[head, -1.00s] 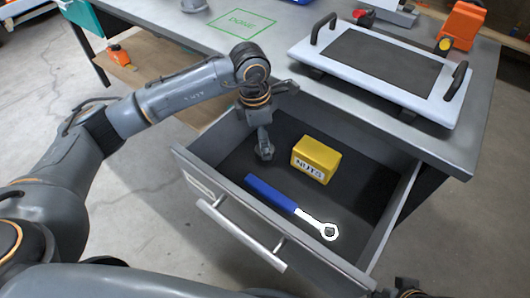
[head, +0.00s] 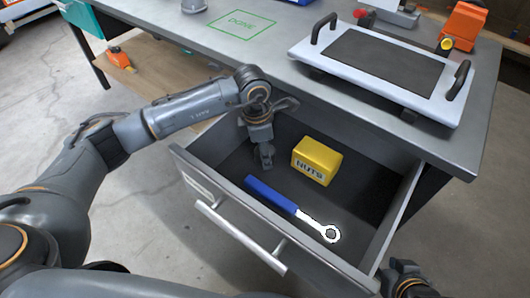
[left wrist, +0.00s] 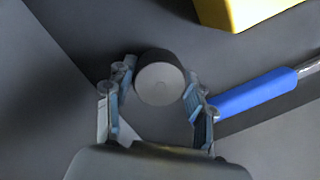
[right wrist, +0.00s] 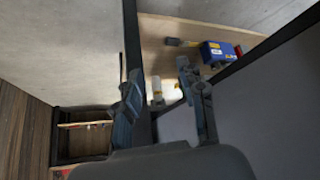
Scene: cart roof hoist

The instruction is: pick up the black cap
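The black cap (left wrist: 160,78), a short dark cylinder with a grey end face, is in the drawer in the left wrist view. It lies between and just beyond the fingertips of my left gripper (left wrist: 155,96). The fingers are apart, one on each side, and no firm grip shows. In the head view my left gripper (head: 265,158) points down into the open drawer (head: 236,226), and I cannot make out the cap there. My right gripper (right wrist: 158,80) is open and empty beside the bench, and its arm end shows at the head view's lower right.
A yellow NUTS box (head: 316,161) and a blue-handled wrench (head: 271,195) lie in the drawer, right of my left gripper. The drawer walls surround it. On the bench (head: 215,38) are a white panel with handles (head: 307,53) and a green DONE outline (head: 242,24).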

